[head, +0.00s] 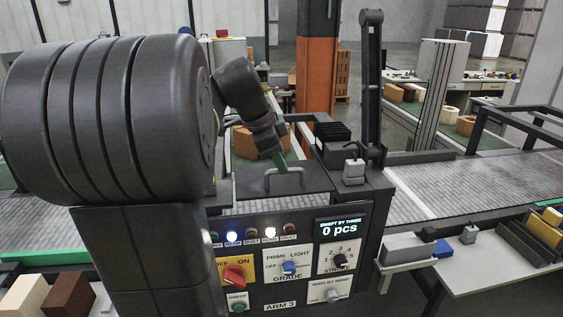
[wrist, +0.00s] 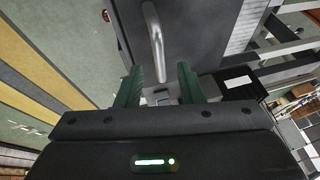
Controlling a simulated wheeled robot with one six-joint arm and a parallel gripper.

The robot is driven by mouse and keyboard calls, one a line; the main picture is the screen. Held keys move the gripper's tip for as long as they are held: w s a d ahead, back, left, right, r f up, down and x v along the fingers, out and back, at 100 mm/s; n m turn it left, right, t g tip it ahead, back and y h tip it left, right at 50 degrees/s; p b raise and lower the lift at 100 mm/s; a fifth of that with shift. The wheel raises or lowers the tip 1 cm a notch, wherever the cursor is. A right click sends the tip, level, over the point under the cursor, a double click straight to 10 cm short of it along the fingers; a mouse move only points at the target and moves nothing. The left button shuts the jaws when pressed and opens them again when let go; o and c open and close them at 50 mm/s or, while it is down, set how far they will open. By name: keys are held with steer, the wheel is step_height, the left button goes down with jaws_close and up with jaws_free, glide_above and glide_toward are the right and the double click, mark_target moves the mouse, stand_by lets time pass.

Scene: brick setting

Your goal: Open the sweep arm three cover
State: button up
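The sweep arm three cover (head: 258,184) is a dark flat lid on top of the machine labelled ARM 3, and it looks closed. Its grey bar handle (head: 285,172) stands on the lid. In the wrist view the handle (wrist: 154,40) runs down from the upper middle, its lower end between the fingertips in the picture. My gripper (wrist: 159,72) has its two green fingers apart, with nothing clamped. In the head view my gripper (head: 280,160) is just above and behind the handle; whether it touches cannot be told.
The front panel (head: 265,262) has a red switch, knobs, lamps and a display reading 0 pcs. A dark upright post (head: 370,85) and a small grey block (head: 354,170) stand right of the lid. A conveyor (head: 430,190) runs to the right. My arm hides the left side.

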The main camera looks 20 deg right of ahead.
steer(key=shift+x, duration=1)
jaws_close()
steer(key=shift+r, duration=0.15)
